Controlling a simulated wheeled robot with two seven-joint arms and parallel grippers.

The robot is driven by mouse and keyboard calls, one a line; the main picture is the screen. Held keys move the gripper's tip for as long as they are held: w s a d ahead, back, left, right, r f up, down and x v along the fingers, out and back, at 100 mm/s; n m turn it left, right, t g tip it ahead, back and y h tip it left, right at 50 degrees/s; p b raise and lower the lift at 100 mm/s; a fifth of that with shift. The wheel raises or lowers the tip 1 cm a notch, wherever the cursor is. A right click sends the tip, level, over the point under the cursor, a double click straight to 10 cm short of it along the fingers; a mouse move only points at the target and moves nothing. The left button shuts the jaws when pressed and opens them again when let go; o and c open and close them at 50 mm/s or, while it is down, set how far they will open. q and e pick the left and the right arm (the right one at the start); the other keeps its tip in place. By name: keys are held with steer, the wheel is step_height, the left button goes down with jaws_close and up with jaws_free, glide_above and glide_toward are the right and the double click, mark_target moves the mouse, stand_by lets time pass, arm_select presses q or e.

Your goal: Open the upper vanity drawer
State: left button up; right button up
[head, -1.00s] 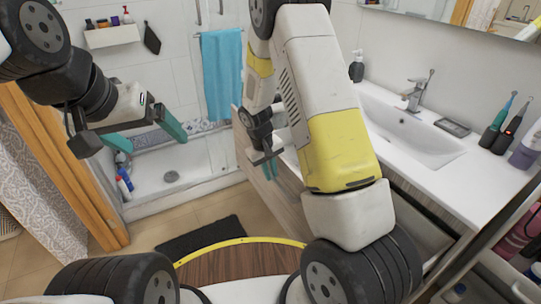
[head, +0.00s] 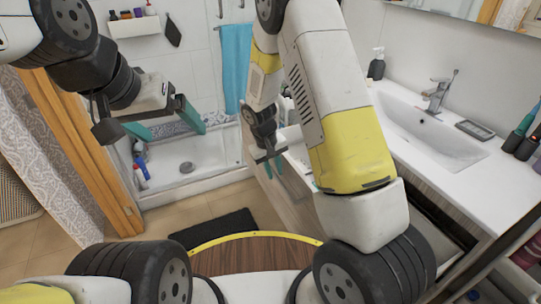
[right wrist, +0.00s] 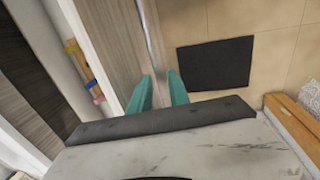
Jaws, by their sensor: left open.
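The upper vanity drawer (head: 284,195), with a wood-grain front, stands pulled out under the white sink counter. Its inside shows behind the front. My right gripper (head: 272,165) is at the top of this front, its teal fingers close together. My left gripper (head: 165,126) is open and empty, high at the left, away from the vanity.
The sink counter (head: 455,170) carries a soap bottle (head: 376,64), a tap and toothbrushes. A dark mat (head: 214,228) lies on the tiled floor left of the drawer. A shower tray (head: 195,170) is behind. Small coloured items (right wrist: 83,70) show inside the drawer.

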step_height(320, 180, up, 8)
steer(key=a, duration=0.1)
steer(key=shift+s+a+f, duration=0.2)
steer(key=shift+s, duration=0.1)
stand_by(0.3)
steer(key=shift+r, duration=0.1)
steer(key=s+d+r+m+t+y, duration=0.1)
steer(key=s+d+r, duration=0.3)
steer(key=s+r, duration=0.7)
steer(key=s+d+r+m+t+y, duration=0.2)
steer(key=s+d+r+t+y, duration=0.1)
steer(key=s+r, duration=0.7)
step_height(320, 180, up, 4)
steer(key=shift+s+d+f+t, duration=0.1)
steer(key=shift+s+d+t, duration=0.3)
steer(key=shift+d+t, duration=0.25)
